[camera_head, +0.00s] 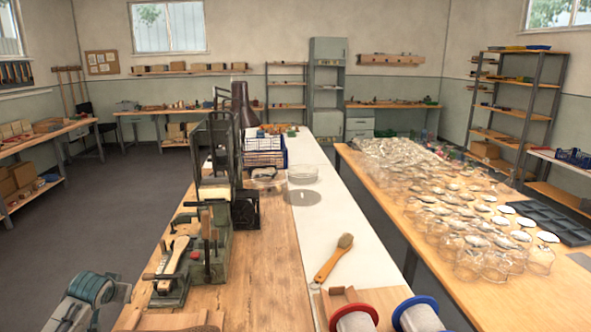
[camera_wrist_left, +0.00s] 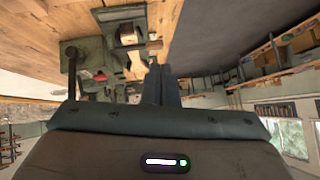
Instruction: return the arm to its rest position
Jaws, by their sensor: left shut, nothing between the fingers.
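My left arm (camera_head: 88,298) shows at the bottom left corner of the head view, beside the left edge of the wooden bench. In the left wrist view, my left gripper (camera_wrist_left: 161,72) is shut, with its two dark fingers together and nothing between them. Behind its tips in that view are the bench and a green bench tool, tilted and partly hidden by the gripper body. My right arm and right gripper do not show.
Dark floor (camera_head: 110,200) is clear left of the bench.

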